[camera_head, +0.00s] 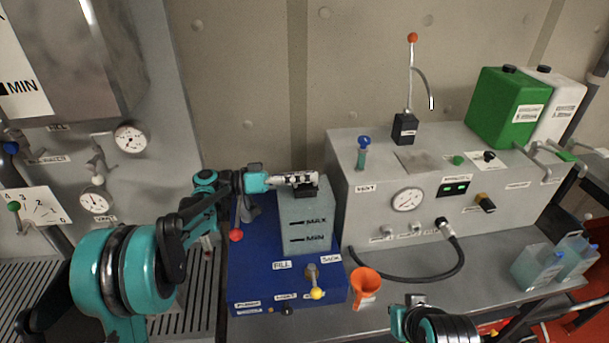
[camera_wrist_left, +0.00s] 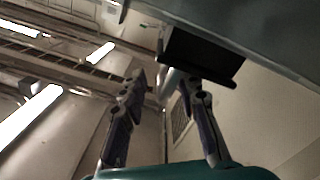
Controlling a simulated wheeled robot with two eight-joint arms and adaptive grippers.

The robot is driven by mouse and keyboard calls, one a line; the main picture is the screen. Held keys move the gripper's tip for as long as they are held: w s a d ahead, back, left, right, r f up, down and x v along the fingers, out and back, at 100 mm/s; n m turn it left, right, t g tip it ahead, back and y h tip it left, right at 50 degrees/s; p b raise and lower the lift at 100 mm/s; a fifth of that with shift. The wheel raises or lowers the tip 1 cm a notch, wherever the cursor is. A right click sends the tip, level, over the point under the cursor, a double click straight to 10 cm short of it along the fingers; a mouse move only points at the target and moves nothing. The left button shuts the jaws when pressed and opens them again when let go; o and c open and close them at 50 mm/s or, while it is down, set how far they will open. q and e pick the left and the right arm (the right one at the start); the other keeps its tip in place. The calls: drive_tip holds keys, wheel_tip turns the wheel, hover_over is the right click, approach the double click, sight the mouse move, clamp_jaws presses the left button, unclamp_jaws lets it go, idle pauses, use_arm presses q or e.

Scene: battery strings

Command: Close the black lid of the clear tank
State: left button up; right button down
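The clear tank (camera_head: 305,225), with MAX and MIN marks, stands upright on a blue base. A small black piece (camera_head: 306,191), which looks like its lid, shows at the top of the tank. My left gripper (camera_head: 307,178) is level just above the tank top, reaching in from the left and partly covering that piece. In the left wrist view, my left gripper's two fingers (camera_wrist_left: 162,82) are apart. A black block (camera_wrist_left: 200,57), likely the lid, is just beyond the right finger. Contact and the lid's angle cannot be told.
The blue base (camera_head: 255,258) has a yellow-tipped valve (camera_head: 316,292) in front. An orange funnel (camera_head: 365,283) stands beside it. A grey machine (camera_head: 345,165) with a gauge is close on the right. A black hose (camera_head: 410,278) curves over the bench.

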use_arm(q)
drive_tip(key=shift+w+r, duration=0.1)
wheel_tip(320, 180, up, 10)
drive_tip(key=shift+f, duration=0.1)
idle(0.6)
drive_tip(key=s+f+n+t+y+b, duration=0.1)
drive_tip(key=s+f+n+y+b, duration=0.35)
drive_tip(key=s+f+y, duration=0.6)
drive_tip(key=s+a+f+n+t+y+b, duration=0.1)
drive_tip(key=s+a+f+n+y, duration=0.1)
drive_tip(key=s+a+f, duration=0.5)
drive_tip(key=s+a+f+n+t+y+b, duration=0.1)
drive_tip(key=s+a+f+y, duration=0.4)
drive_tip(key=s+f, duration=0.5)
wheel_tip(320, 180, down, 3)
drive_tip(key=shift+s+a+r+n+t+b, duration=0.1)
drive_tip(key=shift+s+a+n+t+b, duration=0.3)
drive_tip(key=shift+a+n, duration=0.65)
drive_tip(key=shift+a, duration=0.15)
